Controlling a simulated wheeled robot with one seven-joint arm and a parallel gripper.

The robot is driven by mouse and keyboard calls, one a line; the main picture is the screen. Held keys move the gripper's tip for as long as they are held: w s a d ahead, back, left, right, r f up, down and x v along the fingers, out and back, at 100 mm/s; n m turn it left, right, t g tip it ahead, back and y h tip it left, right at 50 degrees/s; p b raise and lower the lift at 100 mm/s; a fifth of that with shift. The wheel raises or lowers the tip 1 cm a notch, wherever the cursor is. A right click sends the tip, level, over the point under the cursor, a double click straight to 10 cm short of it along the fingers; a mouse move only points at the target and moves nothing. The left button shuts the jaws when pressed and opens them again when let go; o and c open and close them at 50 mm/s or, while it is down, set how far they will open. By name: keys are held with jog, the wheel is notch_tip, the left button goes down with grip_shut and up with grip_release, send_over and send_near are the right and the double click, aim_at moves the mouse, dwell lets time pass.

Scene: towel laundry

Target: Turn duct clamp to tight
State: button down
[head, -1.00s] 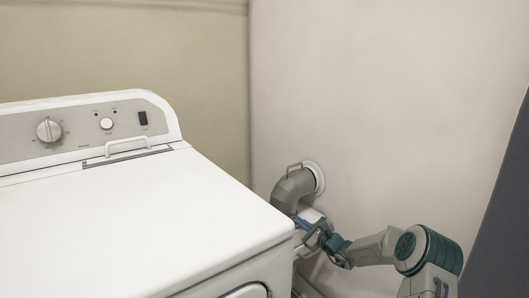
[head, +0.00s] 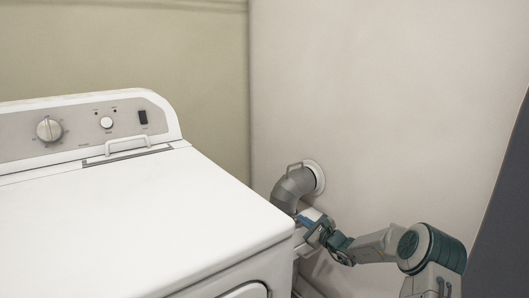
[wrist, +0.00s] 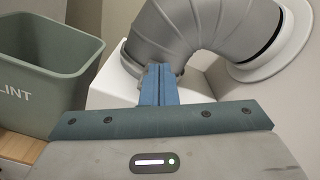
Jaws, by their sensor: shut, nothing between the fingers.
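The grey duct elbow (head: 290,188) runs from the wall collar down behind the dryer's right side. The duct (wrist: 205,30) also fills the upper middle of the wrist view. A band (wrist: 131,65) circles its lower end, partly hidden behind my fingers; I cannot tell its setting, or surely that it is the clamp. My gripper (wrist: 158,72) is shut and empty, its blue fingers together in front of this lower end; whether they touch it is unclear. In the head view my gripper (head: 308,218) is just right of the dryer, below the elbow.
The white dryer (head: 140,225) fills the left, with its edge close to my gripper. A round white wall collar (head: 316,177) joins the duct to the wall. A grey-green LINT bin (wrist: 50,75) stands left in the wrist view.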

jog(key=shift+v, duration=2.85)
jog(key=shift+d, duration=0.1)
